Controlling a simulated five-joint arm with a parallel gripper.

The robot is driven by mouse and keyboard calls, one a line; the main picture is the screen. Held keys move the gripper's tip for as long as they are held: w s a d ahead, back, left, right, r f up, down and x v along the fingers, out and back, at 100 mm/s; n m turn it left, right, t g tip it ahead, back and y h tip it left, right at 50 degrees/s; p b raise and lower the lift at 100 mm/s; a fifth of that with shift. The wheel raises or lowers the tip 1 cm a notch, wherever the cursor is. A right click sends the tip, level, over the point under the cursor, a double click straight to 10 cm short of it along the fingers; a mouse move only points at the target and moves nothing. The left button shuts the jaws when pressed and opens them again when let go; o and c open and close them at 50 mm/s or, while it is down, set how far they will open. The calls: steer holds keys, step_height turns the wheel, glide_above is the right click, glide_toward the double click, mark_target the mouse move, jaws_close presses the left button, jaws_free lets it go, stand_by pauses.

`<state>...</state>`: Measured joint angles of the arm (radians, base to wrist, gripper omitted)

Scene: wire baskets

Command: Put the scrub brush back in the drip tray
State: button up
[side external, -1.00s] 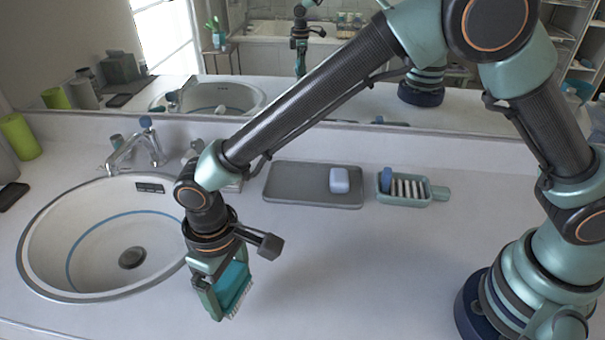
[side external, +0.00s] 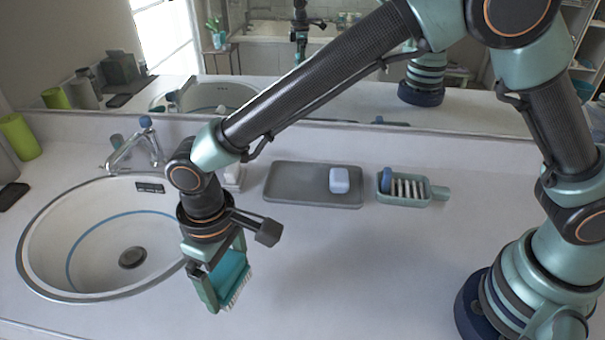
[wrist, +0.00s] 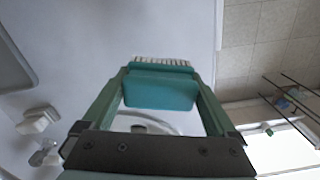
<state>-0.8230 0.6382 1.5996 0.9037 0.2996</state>
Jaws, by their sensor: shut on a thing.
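My gripper (side external: 226,288) is shut on the teal scrub brush (side external: 234,272) and holds it over the counter, right of the sink. The brush's pale bristles face down and right. In the wrist view the teal brush (wrist: 160,92) sits between the two green fingers of my gripper (wrist: 160,80), bristles at the far side. A shallow grey tray (side external: 290,186), which looks like the drip tray, lies behind and right of the gripper. A white soap bar (side external: 340,180) sits on its right part.
The sink (side external: 60,270) and faucet (side external: 145,145) are at left. A mirror backs the counter. The front middle counter is clear.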

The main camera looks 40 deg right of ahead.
steer(key=shift+w+d, duration=0.1)
stand_by(0.4)
steer(key=w+d+r, duration=0.1)
steer(key=w+d, duration=1)
steer(key=d, duration=0.2)
steer(key=r, duration=0.2)
glide_above(315, 184)
steer(key=shift+f, duration=0.15)
steer(key=shift+f, duration=0.1)
steer(key=shift+f, duration=3.85)
steer(key=shift+f, duration=0.6)
steer(key=o, duration=1.4)
